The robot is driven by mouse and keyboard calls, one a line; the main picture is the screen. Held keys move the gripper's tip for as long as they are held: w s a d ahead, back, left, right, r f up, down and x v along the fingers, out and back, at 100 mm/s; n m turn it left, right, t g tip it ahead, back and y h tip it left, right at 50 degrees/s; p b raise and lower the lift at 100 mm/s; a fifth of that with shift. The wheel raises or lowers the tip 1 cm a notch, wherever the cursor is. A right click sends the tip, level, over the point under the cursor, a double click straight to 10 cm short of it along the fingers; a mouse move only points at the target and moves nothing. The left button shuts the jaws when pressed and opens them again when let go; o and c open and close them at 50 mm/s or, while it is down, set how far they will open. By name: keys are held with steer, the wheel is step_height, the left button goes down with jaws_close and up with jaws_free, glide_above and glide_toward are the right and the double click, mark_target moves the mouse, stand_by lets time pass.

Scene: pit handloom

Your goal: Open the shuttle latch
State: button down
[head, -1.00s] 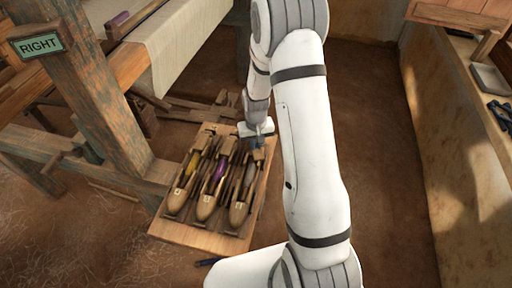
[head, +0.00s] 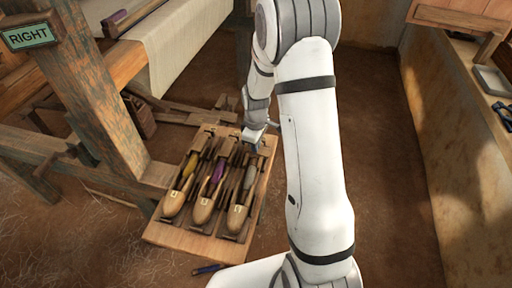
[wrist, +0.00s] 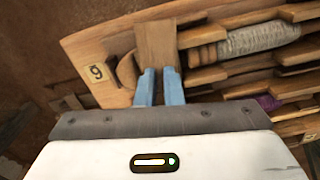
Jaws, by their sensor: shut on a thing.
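Three wooden shuttles lie side by side on a wooden board (head: 190,241): one with yellow thread (head: 186,175), one with purple thread (head: 215,178) and one with grey thread (head: 248,180). My gripper (head: 250,142) is low at the far end of the grey one. In the wrist view, its two blue fingertips (wrist: 159,86) are shut on a flat wooden tongue that appears to be the shuttle latch (wrist: 157,45), beside the grey thread winding (wrist: 260,38). The latch stands out across the shuttle's end. The fingers hide its lower part.
A numbered tag (wrist: 97,72) is on the board's edge near my gripper. The loom post with a RIGHT sign (head: 28,35) stands left of the board. A ledge with a tray (head: 493,80) runs along the right.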

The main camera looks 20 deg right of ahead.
steer(key=shift+n, duration=0.9)
steer(key=c, duration=1.6)
jaws_free()
steer(key=shift+o, duration=0.2)
